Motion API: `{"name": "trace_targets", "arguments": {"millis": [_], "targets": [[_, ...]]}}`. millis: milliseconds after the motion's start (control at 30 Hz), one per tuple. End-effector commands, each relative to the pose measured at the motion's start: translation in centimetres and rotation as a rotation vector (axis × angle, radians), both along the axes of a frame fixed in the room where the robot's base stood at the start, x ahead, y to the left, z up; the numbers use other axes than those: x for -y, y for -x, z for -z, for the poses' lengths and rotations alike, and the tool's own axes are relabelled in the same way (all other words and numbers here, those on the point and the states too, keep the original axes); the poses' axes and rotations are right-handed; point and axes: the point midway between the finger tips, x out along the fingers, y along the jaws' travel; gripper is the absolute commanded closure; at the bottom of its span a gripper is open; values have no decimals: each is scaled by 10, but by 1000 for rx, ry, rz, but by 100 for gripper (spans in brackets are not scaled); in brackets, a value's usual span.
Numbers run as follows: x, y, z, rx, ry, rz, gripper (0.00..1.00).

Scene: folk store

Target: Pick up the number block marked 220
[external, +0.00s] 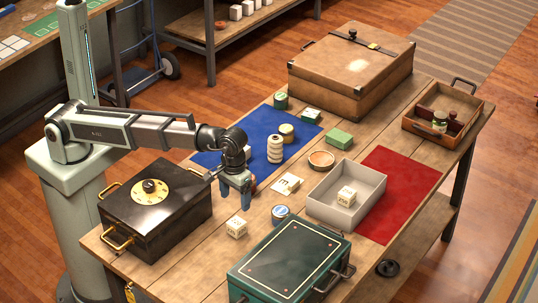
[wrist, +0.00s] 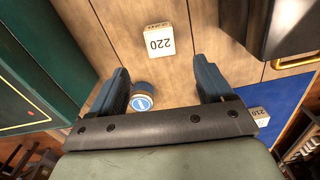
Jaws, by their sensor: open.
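The number block marked 220 (wrist: 159,40) is a cream cube on bare wood in the wrist view, its number upside down. It lies beyond my gripper (wrist: 162,68), roughly in line with the gap between the fingers. My gripper is open and nothing is between its fingertips. In the external view the block (external: 236,229) sits between the black safe and the green box. My gripper (external: 236,202) points down above the table, behind the block. Another block, marked 210 (wrist: 260,115), shows at lower right in the wrist view, at the blue mat.
The black safe (external: 155,212) and green box (external: 290,262) flank the block. A blue tin (external: 281,213) stands close by. A white item with a dark mark (external: 288,184) lies behind. The grey tray (external: 320,205) holds another cube (external: 346,196). The red mat (external: 405,180) is mostly bare.

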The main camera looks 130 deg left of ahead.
Motion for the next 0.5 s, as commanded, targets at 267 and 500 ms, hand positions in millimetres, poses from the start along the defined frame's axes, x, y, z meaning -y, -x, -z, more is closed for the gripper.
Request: {"name": "trace_targets", "arguments": {"millis": [267,500], "targets": [[0,1,41,-1,0,1,20],[0,0,56,1,0,1,20]]}}
